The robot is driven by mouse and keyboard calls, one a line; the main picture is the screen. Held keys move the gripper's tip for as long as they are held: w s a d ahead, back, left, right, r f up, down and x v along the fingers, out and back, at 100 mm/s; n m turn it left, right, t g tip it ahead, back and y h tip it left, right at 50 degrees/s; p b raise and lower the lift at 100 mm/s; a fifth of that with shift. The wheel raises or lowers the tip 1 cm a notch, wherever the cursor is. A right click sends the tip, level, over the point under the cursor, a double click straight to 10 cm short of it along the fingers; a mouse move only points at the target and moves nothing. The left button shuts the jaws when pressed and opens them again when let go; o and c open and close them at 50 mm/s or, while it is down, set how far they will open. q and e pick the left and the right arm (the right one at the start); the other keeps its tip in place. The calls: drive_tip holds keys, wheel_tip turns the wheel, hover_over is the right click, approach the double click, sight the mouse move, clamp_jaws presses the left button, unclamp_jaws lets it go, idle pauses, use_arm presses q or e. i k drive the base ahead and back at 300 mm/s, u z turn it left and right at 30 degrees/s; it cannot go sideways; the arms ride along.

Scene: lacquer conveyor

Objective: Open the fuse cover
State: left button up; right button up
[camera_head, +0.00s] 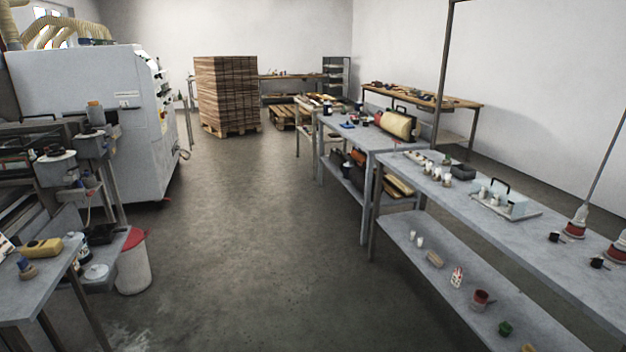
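Neither of my grippers shows in the head view.
The right bench (425,177) has a lower shelf with small items. A white machine (85,110), a red-lidded bin (133,270) and a small table (50,275) line the left. The middle floor is clear.

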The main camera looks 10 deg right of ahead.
sight(518, 202)
drive_tip(key=z, duration=0.4)
drive_tip(key=i, duration=1.3)
drive_tip(key=z, duration=1.45)
drive_tip(key=i, duration=1.1)
drive_tip(key=z, duration=0.7)
